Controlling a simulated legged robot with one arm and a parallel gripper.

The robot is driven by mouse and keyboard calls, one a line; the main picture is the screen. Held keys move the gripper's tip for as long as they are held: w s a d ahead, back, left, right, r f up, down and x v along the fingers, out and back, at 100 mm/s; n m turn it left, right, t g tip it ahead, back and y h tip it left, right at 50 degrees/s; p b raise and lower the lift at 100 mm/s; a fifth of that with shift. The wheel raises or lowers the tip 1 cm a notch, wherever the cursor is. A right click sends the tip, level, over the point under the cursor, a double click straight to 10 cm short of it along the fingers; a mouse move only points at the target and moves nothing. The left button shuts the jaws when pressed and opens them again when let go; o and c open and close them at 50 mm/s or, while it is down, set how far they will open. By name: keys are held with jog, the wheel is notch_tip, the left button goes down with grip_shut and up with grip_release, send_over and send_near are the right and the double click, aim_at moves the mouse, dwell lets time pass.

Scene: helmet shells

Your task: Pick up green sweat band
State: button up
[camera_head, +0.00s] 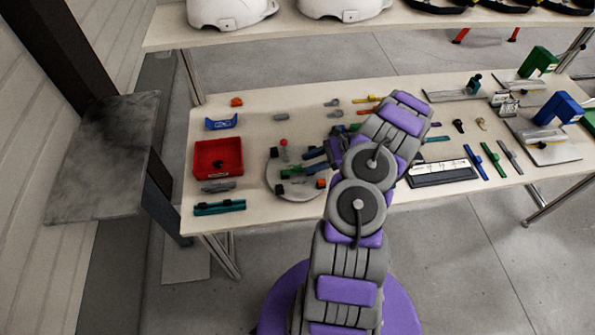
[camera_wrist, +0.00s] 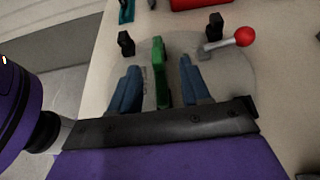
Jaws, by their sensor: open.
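The green sweat band (camera_wrist: 160,75) is a narrow green strip in the wrist view, lying over the round grey disc (camera_wrist: 90,85). My gripper (camera_wrist: 160,65) is open, with one blue finger on each side of the band. Gaps show between the band and both fingers. The near end of the band runs close to the dark gripper body. In the head view my gripper (camera_head: 307,163) is over the disc (camera_head: 300,194), and the band there is too small and crowded to make out clearly.
Two black holders (camera_wrist: 125,43) (camera_wrist: 215,27) and a red-knobbed lever (camera_wrist: 245,37) stand close to the fingers. A red tray (camera_head: 218,142) and a teal part (camera_head: 219,208) lie to the left. Tools and a framed panel (camera_head: 442,175) are on the right.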

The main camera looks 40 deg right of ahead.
aim_at(298, 166)
jog(key=shift+w+a+f, duration=0.15)
jog(key=shift+w+a, duration=0.05)
jog(key=x, duration=0.2)
jog(key=b+x, duration=0.1)
jog(key=x, duration=0.1)
jog(key=shift+a+b, duration=0.3)
jog(key=shift+a, duration=0.2)
jog(key=shift+c, duration=0.3)
jog(key=shift+d, duration=0.2)
jog(key=c, duration=0.4)
grip_shut()
